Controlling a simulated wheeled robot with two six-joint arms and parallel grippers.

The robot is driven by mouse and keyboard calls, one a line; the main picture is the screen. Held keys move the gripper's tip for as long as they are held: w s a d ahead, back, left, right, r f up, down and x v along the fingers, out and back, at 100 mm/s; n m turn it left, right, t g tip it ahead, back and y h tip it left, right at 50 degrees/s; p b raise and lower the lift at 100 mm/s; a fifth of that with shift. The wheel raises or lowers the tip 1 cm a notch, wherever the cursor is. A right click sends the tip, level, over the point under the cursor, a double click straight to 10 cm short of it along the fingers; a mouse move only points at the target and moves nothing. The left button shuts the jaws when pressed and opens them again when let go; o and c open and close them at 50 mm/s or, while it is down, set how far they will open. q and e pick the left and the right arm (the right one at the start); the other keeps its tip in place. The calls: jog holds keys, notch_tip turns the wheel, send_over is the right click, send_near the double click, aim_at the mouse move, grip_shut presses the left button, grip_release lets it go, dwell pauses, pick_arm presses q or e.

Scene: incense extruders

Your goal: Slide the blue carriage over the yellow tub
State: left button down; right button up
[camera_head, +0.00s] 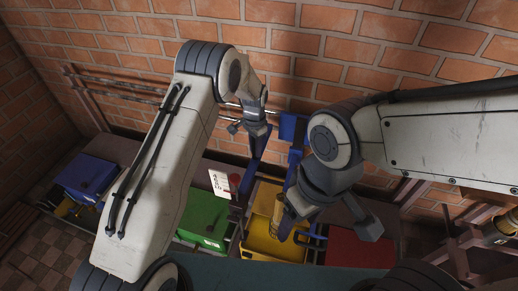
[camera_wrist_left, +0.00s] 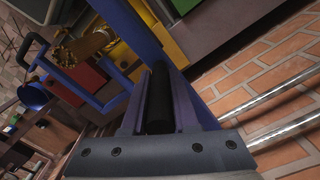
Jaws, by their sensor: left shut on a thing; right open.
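The blue carriage (camera_head: 292,128) is on the rail along the brick wall, and its blue frame reaches down toward the tubs. In the head view its lower part overlaps the yellow tub (camera_head: 262,246). Its blue bars also show in the left wrist view (camera_wrist_left: 137,30). My left gripper (camera_head: 256,125) is shut on the carriage's black grip (camera_wrist_left: 159,100). A brown cylinder (camera_head: 277,213) appears in front of the yellow tub and beside the blue frame. My right gripper (camera_head: 335,217) is open, right of the cylinder, above the red tub's near-left area; contact cannot be told.
A green tub (camera_head: 204,222) stands left of the yellow one and a red tub (camera_head: 352,248) right of it. A blue box (camera_head: 85,175) is at far left. A small white card (camera_head: 219,184) stands by the green tub. Metal rails (camera_wrist_left: 272,97) run along the brick wall.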

pick_arm(q)
jog(key=shift+w, duration=0.1)
jog(key=c, duration=0.7)
grip_release()
jog(key=shift+r, duration=0.1)
notch_tip(320, 180, up, 10)
jog(key=shift+f, duration=0.1)
jog(key=shift+r, duration=0.3)
